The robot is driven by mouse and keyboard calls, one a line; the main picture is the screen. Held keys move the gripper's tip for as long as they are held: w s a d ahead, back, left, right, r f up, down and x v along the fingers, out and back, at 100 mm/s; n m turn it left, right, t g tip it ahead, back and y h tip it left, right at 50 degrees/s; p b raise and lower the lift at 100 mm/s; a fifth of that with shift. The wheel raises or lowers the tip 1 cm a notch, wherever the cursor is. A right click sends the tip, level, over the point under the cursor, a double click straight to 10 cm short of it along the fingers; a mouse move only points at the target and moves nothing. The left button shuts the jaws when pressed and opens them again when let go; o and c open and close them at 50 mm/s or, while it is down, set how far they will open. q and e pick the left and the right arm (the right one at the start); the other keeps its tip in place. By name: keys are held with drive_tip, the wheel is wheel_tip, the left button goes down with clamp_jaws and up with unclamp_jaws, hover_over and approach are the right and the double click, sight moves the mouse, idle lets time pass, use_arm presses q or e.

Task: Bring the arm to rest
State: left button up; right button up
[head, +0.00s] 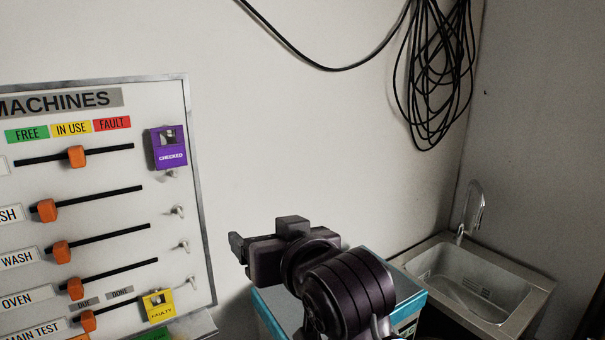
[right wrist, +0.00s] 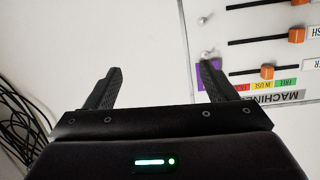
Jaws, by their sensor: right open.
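My right gripper (right wrist: 160,85) is open, with its two dark fingers apart and nothing between them in the right wrist view. In the head view my right arm comes up from the bottom, and the right gripper (head: 238,248) is seen from behind near the lower middle. It is in front of the white wall, to the right of the machines board (head: 190,215). The board also shows upside down in the right wrist view (right wrist: 215,25). My left gripper is in neither view.
The board has several orange sliders, a purple CHECKED tag (head: 168,155) and a yellow FAULTY tag (head: 158,307) on pegs. A teal-edged box (head: 268,313) stands below my right arm. A metal sink (head: 480,290) is at right. Black cables (head: 435,80) hang on the wall.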

drive_tip(key=s+d+f+m+g+h, duration=0.1)
drive_tip(key=s+d+f+g, duration=0.1)
drive_tip(key=d+f, duration=0.45)
drive_tip(key=s+d+f+m+g+h, duration=0.1)
drive_tip(key=d+f+h, duration=0.15)
drive_tip(key=f, duration=0.65)
drive_tip(key=s+d+f+g+h, duration=0.1)
drive_tip(key=s+d+f+g, duration=0.1)
drive_tip(key=d+f, duration=0.45)
drive_tip(key=s+d+f+g+h, duration=0.1)
drive_tip(key=s+d+f+g, duration=0.2)
drive_tip(key=s+d+f, duration=0.3)
drive_tip(key=s+d+f+g+h, duration=0.2)
drive_tip(key=s+d+f, duration=0.1)
drive_tip(key=s+f, duration=0.6)
wheel_tip(320, 180, down, 27)
drive_tip(key=g, duration=0.1)
drive_tip(key=s+d+f+g, duration=0.1)
drive_tip(key=s+d+f, duration=0.2)
drive_tip(key=s+f, duration=1.7)
drive_tip(key=shift+s+f, duration=0.2)
drive_tip(key=shift+s, duration=0.1)
drive_tip(key=shift+d, duration=0.1)
